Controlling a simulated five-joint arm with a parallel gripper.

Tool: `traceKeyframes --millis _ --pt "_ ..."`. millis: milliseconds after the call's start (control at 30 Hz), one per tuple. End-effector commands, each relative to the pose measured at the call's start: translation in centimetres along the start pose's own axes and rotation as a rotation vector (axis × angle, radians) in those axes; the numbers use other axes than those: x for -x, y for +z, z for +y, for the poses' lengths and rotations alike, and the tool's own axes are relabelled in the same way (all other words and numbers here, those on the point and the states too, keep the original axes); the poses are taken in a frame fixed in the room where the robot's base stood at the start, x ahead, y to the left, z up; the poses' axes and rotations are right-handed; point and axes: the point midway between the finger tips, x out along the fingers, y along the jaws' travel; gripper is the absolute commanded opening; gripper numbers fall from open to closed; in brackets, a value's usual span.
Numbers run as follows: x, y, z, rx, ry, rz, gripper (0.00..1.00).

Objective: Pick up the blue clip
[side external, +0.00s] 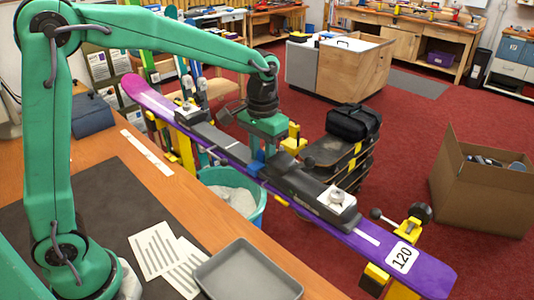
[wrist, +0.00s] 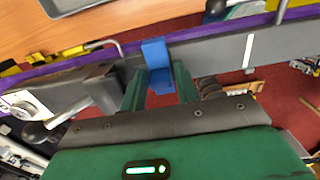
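The blue clip (wrist: 156,55) sits on the dark middle part of the purple ski (side external: 163,105), hooked over its edge. In the side view the clip (side external: 257,163) shows as a small blue patch just under my gripper (side external: 264,154). In the wrist view my gripper (wrist: 159,80) has its two green fingers apart, one on each side of the clip's lower part. The fingers look open, not pressed on it. The exact gap at the fingertips is hard to see.
The ski rests on yellow clamps (side external: 398,284) beyond the wooden bench (side external: 205,215). A grey metal binding lever (wrist: 100,90) lies left of my fingers in the wrist view. A teal bucket (side external: 262,205) stands below the ski. A grey tray (side external: 248,273) lies on the bench.

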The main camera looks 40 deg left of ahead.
Motion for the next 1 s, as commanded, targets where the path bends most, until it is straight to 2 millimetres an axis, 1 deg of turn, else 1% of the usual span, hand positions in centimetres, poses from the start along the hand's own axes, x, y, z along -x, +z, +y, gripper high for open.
traceKeyframes --millis 233,267,300,400,767,867,1000 --pt "0.0 0.0 0.0 0.000 0.000 0.000 0.31" --pt "0.0 0.0 0.0 0.000 0.000 0.000 0.29" --pt "0.0 0.0 0.0 0.000 0.000 0.000 0.21" --pt "0.0 0.0 0.0 0.000 0.000 0.000 0.02" --pt "0.3 0.0 0.0 0.000 0.000 0.001 0.02" --pt "0.7 0.0 0.0 0.000 0.000 0.001 0.02" --pt "2.0 0.0 0.0 0.000 0.000 0.002 0.02"
